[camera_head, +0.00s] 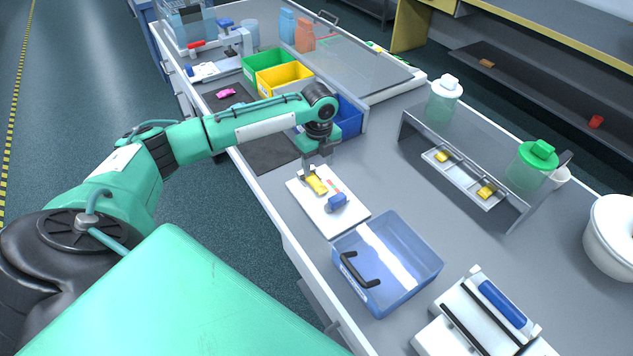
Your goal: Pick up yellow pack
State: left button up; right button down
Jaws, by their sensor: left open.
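A small yellow pack (317,185) lies on a white board (329,219) on the grey bench. My left gripper (314,173) is open and points down right at the yellow pack, with its fingers close to the pack's far end. I cannot tell whether the fingers touch it. A blue item (337,202) and a small red item lie on the same board beside the pack. My right gripper is not in view.
A clear blue bin (387,262) with a black handle stands just in front of the board. Green (262,62), yellow (285,79) and blue (350,115) bins stand behind my left arm. A white device (485,316) is at the front right. The bench right of the board is clear.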

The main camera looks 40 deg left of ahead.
aim_at(317, 183)
pick_arm(q)
jog(key=shift+w+f, duration=0.1)
jog(key=shift+f, duration=0.9)
jog(key=shift+f+p, duration=0.4)
jog(key=shift+f, duration=0.15)
jog(key=f, duration=0.2)
jog(key=f+p, duration=0.1)
jog(key=shift+s+a+f, duration=0.15)
jog(key=shift+s+f, duration=0.05)
jog(key=shift+f, duration=0.35)
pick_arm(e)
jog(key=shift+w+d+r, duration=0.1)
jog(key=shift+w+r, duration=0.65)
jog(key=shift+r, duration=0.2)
pick_arm(q)
jog(key=shift+c, duration=0.7)
jog(key=c, duration=0.9)
